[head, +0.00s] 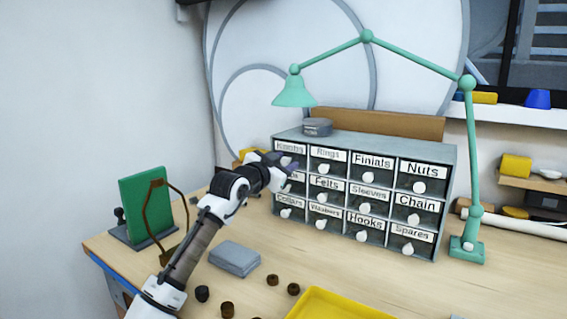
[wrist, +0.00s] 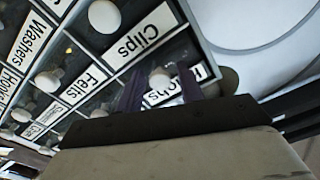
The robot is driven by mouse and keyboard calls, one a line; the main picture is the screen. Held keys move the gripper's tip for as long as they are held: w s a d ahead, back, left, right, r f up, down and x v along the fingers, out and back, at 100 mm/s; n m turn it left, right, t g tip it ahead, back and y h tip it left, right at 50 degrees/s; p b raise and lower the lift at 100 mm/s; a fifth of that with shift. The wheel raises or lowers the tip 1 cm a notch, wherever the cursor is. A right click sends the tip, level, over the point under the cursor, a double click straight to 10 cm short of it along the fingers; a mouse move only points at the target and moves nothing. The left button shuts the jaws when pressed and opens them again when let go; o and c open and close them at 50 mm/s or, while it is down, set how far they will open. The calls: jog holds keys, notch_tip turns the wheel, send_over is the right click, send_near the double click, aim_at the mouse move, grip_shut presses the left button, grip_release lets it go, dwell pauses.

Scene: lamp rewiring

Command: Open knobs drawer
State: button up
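The grey drawer cabinet (head: 385,143) stands on the bench with rows of labelled drawers. The Knobs drawer (head: 290,147) is at its top left and looks flush with the front. Its label shows rotated in the wrist view (wrist: 172,91), partly hidden by my gripper. The drawer's round white knob (wrist: 160,77) shows between my two dark fingers. My gripper (head: 288,172) is at the left end of the cabinet front, close to this drawer. In the wrist view my gripper (wrist: 160,90) is open, one finger on each side of the knob. Contact cannot be told.
The Clips drawer (wrist: 139,36) is directly beside the Knobs drawer in the wrist view. A green lamp (head: 467,160) arches over the cabinet. A grey box (head: 234,259), several dark knobs and a yellow tray (head: 335,305) lie on the bench. A green board (head: 146,205) stands left.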

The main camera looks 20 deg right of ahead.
grip_shut()
jog(key=shift+a, duration=0.1)
jog(key=b+v, duration=0.2)
jog(key=v, duration=0.6)
jog(key=shift+s, duration=0.1)
jog(key=shift+o, duration=1.1)
grip_release()
jog(key=shift+a, duration=0.1)
